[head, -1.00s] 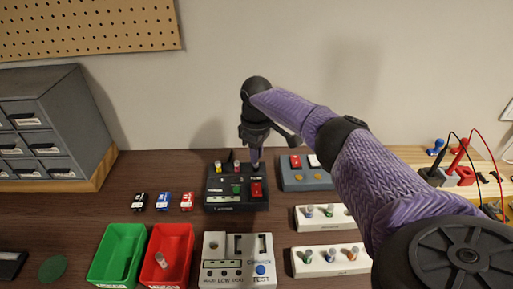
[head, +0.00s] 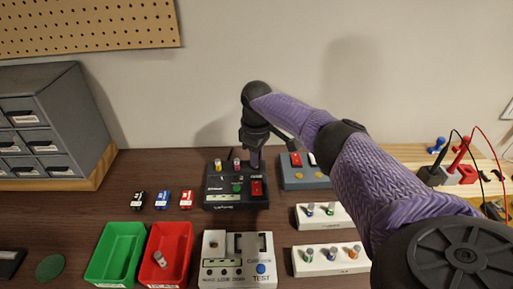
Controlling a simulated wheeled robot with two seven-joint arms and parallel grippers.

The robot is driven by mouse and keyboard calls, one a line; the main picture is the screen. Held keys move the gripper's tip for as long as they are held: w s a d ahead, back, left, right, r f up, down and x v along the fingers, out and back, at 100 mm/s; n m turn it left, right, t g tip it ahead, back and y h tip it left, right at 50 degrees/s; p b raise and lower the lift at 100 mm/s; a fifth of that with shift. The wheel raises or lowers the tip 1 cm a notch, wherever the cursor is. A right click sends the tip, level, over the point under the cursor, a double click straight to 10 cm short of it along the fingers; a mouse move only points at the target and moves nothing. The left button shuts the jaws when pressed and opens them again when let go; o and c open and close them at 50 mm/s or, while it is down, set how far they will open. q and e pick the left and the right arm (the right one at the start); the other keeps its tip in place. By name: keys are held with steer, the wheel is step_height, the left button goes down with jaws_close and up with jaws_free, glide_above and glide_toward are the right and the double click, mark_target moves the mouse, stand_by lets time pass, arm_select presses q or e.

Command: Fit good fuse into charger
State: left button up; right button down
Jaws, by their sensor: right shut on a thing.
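The black charger (head: 222,200) stands in the middle of the table, with a red part and a green round part on its top. Two fuses stand upright at its back left, one with a yellow band (head: 218,165) and one with a red band (head: 237,164). My right gripper (head: 255,165) points down over the charger's back right corner. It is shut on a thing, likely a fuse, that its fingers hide. I cannot tell whether that thing sits in the charger. My left gripper is out of view.
A white tester (head: 212,245) stands in front of the charger. A green bin (head: 117,255) and a red bin (head: 180,240) holding one fuse stand to its left. White racks (head: 338,219) with several fuses and a grey-blue box (head: 300,180) are at right.

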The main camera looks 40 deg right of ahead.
steer(key=shift+f, duration=0.5)
steer(key=shift+c, duration=0.7)
jaws_free()
step_height(320, 180, up, 7)
steer(key=p, duration=0.6)
steer(key=shift+r, duration=0.15)
